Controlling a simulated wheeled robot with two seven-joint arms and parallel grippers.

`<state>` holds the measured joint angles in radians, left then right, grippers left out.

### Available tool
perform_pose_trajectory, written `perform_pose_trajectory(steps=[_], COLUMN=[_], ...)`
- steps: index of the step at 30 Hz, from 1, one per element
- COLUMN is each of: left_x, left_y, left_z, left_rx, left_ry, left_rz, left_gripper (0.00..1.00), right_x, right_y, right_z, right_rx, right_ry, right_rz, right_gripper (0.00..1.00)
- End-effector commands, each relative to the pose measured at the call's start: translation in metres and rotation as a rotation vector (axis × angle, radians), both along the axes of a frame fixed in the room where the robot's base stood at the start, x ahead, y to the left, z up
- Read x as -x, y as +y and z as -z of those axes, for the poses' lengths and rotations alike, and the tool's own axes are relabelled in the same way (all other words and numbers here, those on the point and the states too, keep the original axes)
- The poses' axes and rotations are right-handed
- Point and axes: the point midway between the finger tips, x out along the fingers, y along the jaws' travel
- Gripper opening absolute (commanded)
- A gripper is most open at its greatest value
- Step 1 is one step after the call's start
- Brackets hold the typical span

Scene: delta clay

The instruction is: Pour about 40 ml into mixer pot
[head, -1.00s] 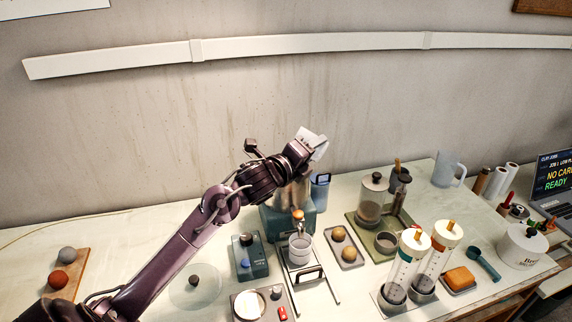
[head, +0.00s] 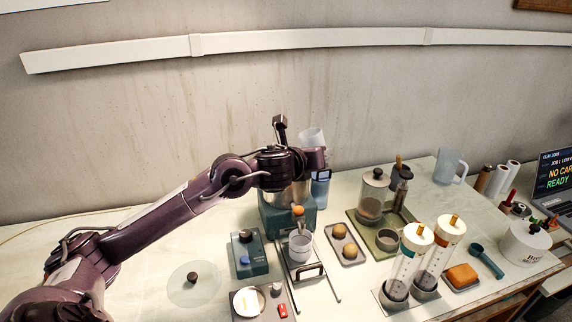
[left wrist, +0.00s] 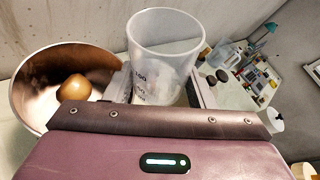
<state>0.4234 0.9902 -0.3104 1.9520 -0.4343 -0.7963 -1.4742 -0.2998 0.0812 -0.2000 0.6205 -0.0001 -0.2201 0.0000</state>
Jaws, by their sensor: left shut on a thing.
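My left gripper (head: 318,158) is shut on a translucent measuring cup (head: 311,136) with printed graduations. The cup (left wrist: 165,55) fills the middle of the left wrist view, mouth up and close to upright; how much it holds is unclear. The metal mixer pot (left wrist: 35,80) is just left of the cup in the left wrist view, with a brown ball (left wrist: 73,88) inside. In the head view the pot (head: 291,196) stands on a teal base (head: 270,218), partly hidden under my arm. My right gripper is not in view.
A blue-tinted container (head: 320,190) stands right behind the pot. Two tall tubes (head: 405,262) stand right. The left table is mostly clear.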

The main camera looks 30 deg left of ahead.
Motion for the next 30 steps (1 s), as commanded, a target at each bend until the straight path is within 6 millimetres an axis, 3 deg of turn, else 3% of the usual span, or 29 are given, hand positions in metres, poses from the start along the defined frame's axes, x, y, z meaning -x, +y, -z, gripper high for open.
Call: perform_pose_trajectory(steps=[5,12,30], left_x=[-0.004,-0.006,-0.005], left_y=[-0.006,-0.01,-0.016], left_z=[0.005,-0.005,-0.005], left_rx=[-0.15,-0.286,-0.325], left_ry=[0.042,0.087,0.099], left_rz=[-0.001,-0.003,0.007], left_gripper=[0.26,0.26,0.26], right_x=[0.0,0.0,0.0], right_y=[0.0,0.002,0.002], right_z=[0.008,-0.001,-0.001], right_rx=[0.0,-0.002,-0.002], right_ry=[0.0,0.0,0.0], right_rz=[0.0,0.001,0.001], right_gripper=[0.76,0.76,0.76])
